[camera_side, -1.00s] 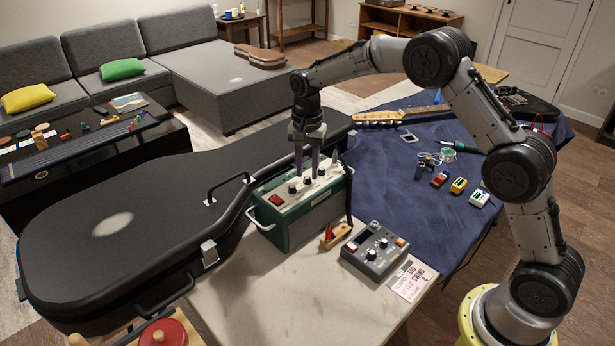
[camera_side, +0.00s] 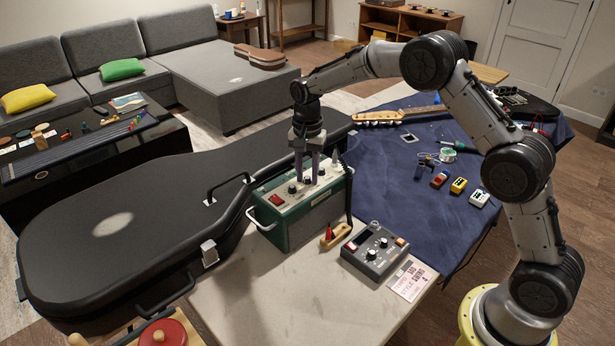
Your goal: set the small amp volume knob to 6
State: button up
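The small amp (camera_side: 320,218) is a green box with a pale top panel, standing on the light bench top beside the guitar case. Its panel carries a red switch (camera_side: 276,200) and a row of small dark knobs, one of them the left knob (camera_side: 292,188). My gripper (camera_side: 307,180) points straight down over the panel, with its two fingers a little apart. The fingertips are at the middle knob (camera_side: 306,179), which shows partly between them. I cannot tell whether they touch it. The knob's pointer and the scale numbers are too small to read.
A black guitar case (camera_side: 95,235) lies close to the amp's left. A grey pedal unit (camera_side: 374,250), a small wooden block with a red part (camera_side: 333,236) and a printed card (camera_side: 411,279) lie in front and right. A blue cloth (camera_side: 390,180) with small tools lies behind right.

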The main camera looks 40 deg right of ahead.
jog(key=shift+r, duration=0.15)
dwell(0.4)
jog(key=shift+c, duration=0.3)
grip_shut()
jog(key=m, duration=1.2)
jog(key=shift+o, duration=0.3)
grip_release()
